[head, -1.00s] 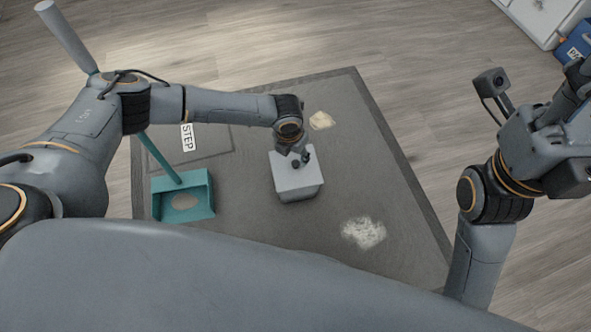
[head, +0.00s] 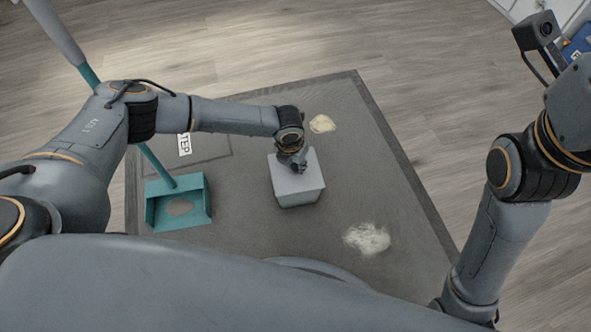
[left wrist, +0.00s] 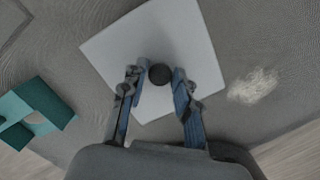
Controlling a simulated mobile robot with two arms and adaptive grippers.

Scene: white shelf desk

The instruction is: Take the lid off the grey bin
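The grey bin (head: 301,199) stands on the dark mat, with its pale square lid (head: 312,172) on top. In the left wrist view the lid (left wrist: 120,50) fills the middle, with a round black knob (left wrist: 159,75) on it. My left gripper (head: 297,166) is over the lid and hides the knob in the head view. In the left wrist view the left gripper (left wrist: 159,77) is open, with one fingertip on each side of the knob and a small gap showing. My right arm is at the right edge of the head view; its gripper is out of frame.
A teal dustpan (head: 183,221) with a long handle stands left of the bin and holds some brown matter. A pale spill (head: 367,238) lies right of the bin, and a beige heap (head: 322,124) behind it.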

